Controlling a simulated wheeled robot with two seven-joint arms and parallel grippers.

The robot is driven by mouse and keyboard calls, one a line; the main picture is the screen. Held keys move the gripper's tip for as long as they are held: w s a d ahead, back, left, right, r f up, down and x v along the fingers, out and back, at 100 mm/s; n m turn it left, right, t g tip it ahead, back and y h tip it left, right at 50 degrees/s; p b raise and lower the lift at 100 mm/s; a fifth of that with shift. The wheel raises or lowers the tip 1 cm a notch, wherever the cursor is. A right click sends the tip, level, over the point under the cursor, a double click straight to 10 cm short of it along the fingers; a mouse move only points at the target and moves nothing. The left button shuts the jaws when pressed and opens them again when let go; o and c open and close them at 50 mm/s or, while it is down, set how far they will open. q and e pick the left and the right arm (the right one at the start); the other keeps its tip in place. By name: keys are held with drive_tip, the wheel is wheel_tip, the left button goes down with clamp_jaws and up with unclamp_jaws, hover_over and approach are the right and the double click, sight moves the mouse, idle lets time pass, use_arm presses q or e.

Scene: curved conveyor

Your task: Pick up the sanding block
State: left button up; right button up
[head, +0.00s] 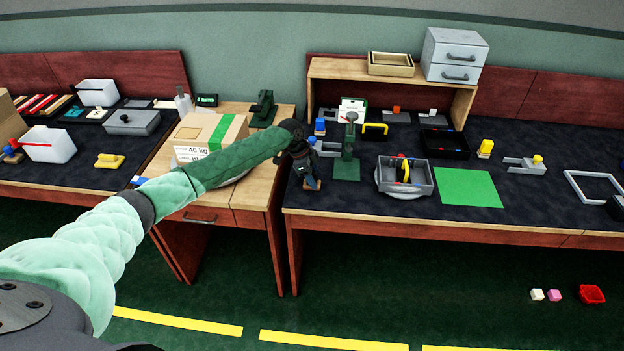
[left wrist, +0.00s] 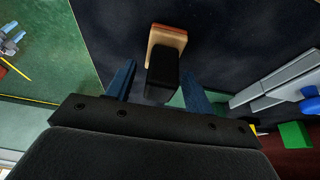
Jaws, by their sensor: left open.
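The sanding block, with a tan wooden base (left wrist: 166,36) and a black grip, lies on the dark bench mat near the front edge. In the left wrist view its black part reaches between the two blue fingers of my left gripper (left wrist: 158,84). The fingers are apart, with a gap on each side of the block. In the head view my left gripper (head: 309,178) points down over the front left corner of the right bench and hides most of the block. My right gripper is not in view.
A green press-like stand (head: 346,166) is just right of the gripper. A grey bin (head: 420,184) and a green mat (head: 468,188) lie further right. A cardboard box (head: 205,135) stands on the wooden table to the left. The bench front edge is close below the gripper.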

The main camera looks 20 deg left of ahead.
sight(316, 172)
use_arm(q)
drive_tip(key=shift+d+f, duration=0.1)
drive_tip(key=shift+f, duration=0.1)
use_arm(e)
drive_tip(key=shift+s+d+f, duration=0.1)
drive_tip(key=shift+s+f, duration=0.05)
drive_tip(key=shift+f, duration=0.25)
use_arm(q)
drive_tip(key=c, duration=0.9)
drive_tip(key=shift+r, duration=0.1)
